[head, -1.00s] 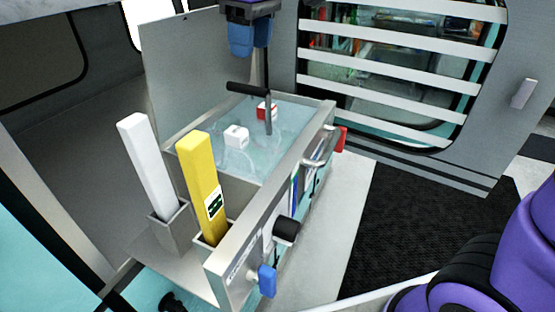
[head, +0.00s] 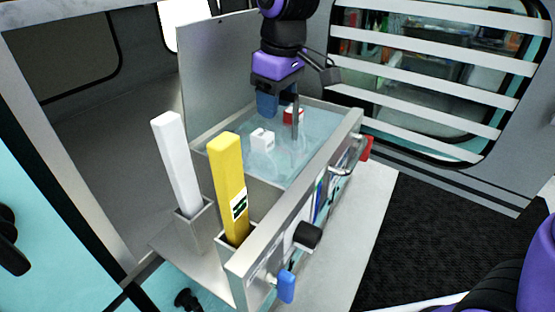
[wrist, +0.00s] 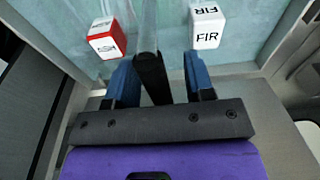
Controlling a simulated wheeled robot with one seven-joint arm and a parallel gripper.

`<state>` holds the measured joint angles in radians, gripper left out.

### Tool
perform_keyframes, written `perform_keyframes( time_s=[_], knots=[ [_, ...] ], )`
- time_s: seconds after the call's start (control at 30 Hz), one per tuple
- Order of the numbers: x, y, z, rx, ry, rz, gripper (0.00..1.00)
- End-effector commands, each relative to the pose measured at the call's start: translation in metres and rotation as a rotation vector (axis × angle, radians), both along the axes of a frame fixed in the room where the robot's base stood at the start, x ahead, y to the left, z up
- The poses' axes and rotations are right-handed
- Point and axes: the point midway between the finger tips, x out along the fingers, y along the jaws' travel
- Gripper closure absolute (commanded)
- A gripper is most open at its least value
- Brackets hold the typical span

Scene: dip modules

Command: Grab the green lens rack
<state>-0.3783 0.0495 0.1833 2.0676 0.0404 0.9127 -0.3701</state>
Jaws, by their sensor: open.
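No green lens rack can be made out by colour. A grey upright rod (head: 294,132) stands in the water-filled metal tank (head: 338,148), below my gripper (head: 281,106). In the wrist view a black bar handle (wrist: 152,78) lies between the two blue fingers of my gripper (wrist: 160,80), with gaps on both sides. My gripper is open, pointing down over the tank. What hangs under the handle is mostly hidden by the water and by my gripper.
A white block (head: 262,140) and a red-and-white block (head: 293,115) sit in the tank near the rod. A white bar (head: 177,165) and a yellow bar (head: 230,185) stand in holders at the tank's near left. A metal panel (head: 225,65) rises behind.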

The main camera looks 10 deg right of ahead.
Motion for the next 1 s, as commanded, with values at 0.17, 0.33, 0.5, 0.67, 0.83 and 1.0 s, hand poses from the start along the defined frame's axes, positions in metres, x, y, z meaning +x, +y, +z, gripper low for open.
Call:
perform_keyframes(
  time_s=[0.17,0.33,0.5,0.67,0.83,1.0],
  knots=[
    [0.0004,0.0006,-0.0041,0.001,-0.001,0.000,0.51],
    [0.0005,0.0005,-0.0038,0.001,-0.001,0.000,0.63],
    [0.0005,0.0005,-0.0037,0.001,-0.001,0.000,1.00],
    [0.0006,0.0005,-0.0031,0.001,-0.002,0.000,1.00],
    [0.0006,0.0006,-0.0030,0.001,-0.002,0.000,1.00],
    [0.0009,0.0006,0.0043,0.002,-0.003,0.000,1.00]
  ],
)
